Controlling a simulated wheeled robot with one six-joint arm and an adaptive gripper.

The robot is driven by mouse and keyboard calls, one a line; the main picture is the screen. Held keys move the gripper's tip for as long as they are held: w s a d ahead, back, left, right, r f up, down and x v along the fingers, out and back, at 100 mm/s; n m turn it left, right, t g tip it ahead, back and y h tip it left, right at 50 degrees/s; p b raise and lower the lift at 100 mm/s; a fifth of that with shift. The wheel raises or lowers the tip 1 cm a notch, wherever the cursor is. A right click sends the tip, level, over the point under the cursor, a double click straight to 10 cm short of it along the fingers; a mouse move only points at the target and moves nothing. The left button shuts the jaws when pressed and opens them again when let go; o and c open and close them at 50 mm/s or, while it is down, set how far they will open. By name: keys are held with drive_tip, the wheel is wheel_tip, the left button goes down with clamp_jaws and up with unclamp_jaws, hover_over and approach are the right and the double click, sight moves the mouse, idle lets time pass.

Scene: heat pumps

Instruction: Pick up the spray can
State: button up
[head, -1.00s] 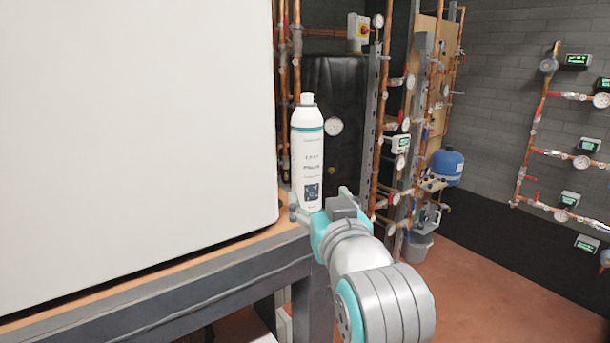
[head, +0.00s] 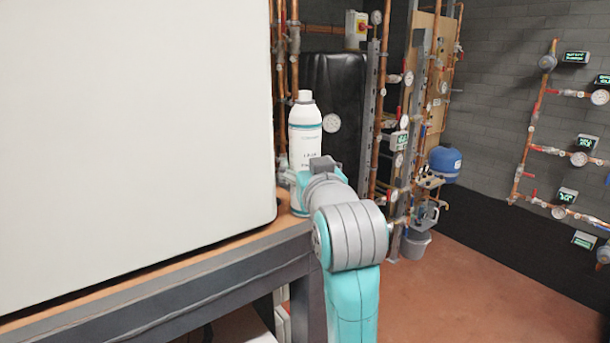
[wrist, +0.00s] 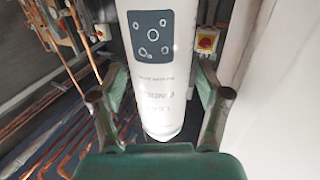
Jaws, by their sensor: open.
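The spray can (head: 305,135) is white with a teal band and a white cap. It stands upright near the corner of the workbench, beside the large white panel. In the wrist view the can (wrist: 157,75) fills the middle, showing a dark square label and printed text. My gripper (wrist: 158,95) is open, with one finger on each side of the can and some gap visible by the fingers. In the head view my gripper (head: 300,178) is at the can's lower half, and my wrist hides part of it.
The workbench (head: 200,262) has a wooden top edge and dark frame. The large white panel (head: 130,120) stands close left of the can. Copper pipes (head: 385,130) with gauges rise behind. A blue tank (head: 445,165) is farther back. Floor at the right is clear.

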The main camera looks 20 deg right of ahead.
drive_tip(key=shift+w+d, duration=0.1)
drive_tip(key=shift+w, duration=0.85)
drive_tip(key=c, duration=1.2)
drive_tip(key=shift+r, duration=0.1)
drive_tip(key=shift+c, duration=0.3)
